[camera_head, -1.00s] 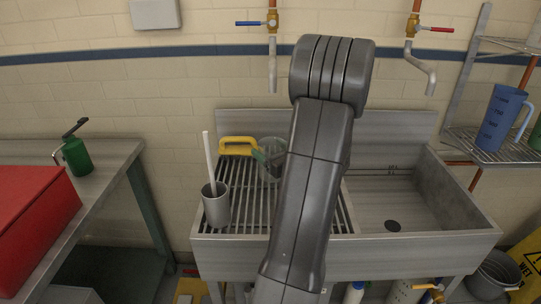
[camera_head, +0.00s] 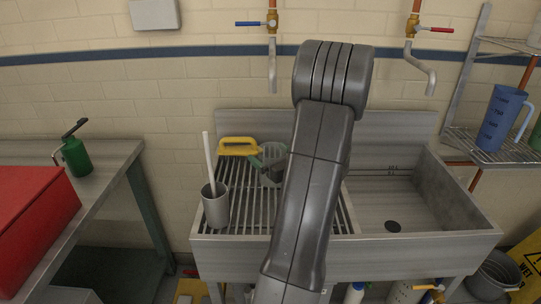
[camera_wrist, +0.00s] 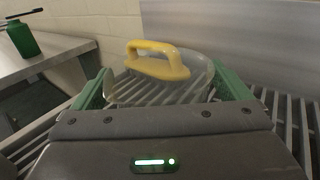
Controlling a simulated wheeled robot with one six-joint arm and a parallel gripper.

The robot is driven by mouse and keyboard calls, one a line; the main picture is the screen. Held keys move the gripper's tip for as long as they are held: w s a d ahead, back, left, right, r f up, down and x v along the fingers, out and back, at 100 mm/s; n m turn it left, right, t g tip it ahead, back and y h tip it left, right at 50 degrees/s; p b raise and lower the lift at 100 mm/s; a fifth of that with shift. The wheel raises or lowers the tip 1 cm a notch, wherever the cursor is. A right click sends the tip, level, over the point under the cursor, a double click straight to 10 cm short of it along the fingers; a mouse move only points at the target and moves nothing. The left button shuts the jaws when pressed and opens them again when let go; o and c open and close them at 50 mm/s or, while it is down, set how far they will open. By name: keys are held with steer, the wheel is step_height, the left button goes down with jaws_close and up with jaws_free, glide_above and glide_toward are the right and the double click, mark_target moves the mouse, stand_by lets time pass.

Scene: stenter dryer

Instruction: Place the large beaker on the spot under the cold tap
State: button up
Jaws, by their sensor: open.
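The large beaker (camera_head: 272,178) is clear and stands on the slatted drainboard (camera_head: 252,208), partly hidden by my arm. In the wrist view the beaker (camera_wrist: 206,73) sits between the two green fingers of my gripper (camera_wrist: 165,88). The gripper is open, one finger on each side of the glass; I cannot tell whether either touches it. The cold tap (camera_head: 272,70), with a blue handle, hangs on the wall above the drainboard. No marked spot shows under it.
A yellow-handled brush (camera_head: 238,146) lies behind the beaker. A grey cup (camera_head: 216,210) with a white stick stands at front left. The sink basin (camera_head: 375,205) is empty, below a red-handled tap (camera_head: 420,65). A blue jug (camera_head: 500,120) stands on the right shelf.

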steer(key=b+v, duration=0.1)
steer(key=v, duration=1.1)
steer(key=shift+r, duration=0.1)
stand_by(1.0)
